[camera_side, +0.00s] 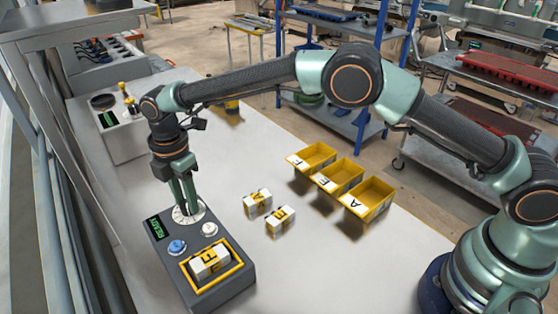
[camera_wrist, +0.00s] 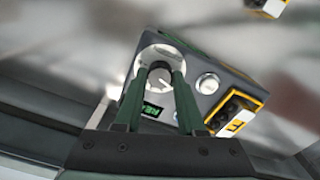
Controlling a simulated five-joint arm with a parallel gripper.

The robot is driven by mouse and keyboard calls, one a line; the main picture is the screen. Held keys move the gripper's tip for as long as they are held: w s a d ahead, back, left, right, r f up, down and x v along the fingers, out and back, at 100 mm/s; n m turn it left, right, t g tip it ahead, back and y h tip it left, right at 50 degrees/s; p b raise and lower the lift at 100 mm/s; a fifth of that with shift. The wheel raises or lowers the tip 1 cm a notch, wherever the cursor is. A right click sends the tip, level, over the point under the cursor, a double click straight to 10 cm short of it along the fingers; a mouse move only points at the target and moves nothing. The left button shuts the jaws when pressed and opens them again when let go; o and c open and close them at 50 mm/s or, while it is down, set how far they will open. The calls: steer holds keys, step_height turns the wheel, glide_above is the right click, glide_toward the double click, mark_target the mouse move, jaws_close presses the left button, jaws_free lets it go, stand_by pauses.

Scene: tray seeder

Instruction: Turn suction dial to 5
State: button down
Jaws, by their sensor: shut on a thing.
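The suction dial shows in the wrist view as a dark round knob (camera_wrist: 160,78) on a white round scale plate (camera_wrist: 148,57); its numbers are too small to read. In the side view the scale plate (camera_side: 188,213) lies at the back of the dark control box (camera_side: 222,290). My gripper (camera_side: 186,208) points straight down over the dial and is shut on the knob. In the wrist view the gripper's green fingers (camera_wrist: 157,85) sit on either side of the knob. The fingers hide most of the knob in the side view.
The box carries a green READY display (camera_side: 154,227), a blue button (camera_side: 177,247), a white button (camera_side: 209,229) and a yellow-framed block (camera_side: 210,262). Two labelled blocks (camera_side: 257,202) (camera_side: 280,220) lie to the right. Several yellow bins (camera_side: 370,198) stand beyond them. Bare table lies between.

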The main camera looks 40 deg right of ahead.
steer(key=m, duration=0.6)
steer(key=shift+r+m, duration=0.1)
steer(key=shift+m, duration=0.2)
steer(key=m, duration=1.2)
steer(key=shift+m, duration=0.3)
steer(key=m, duration=0.6)
steer(key=shift+m, duration=0.4)
steer(key=c, duration=0.5)
jaws_free()
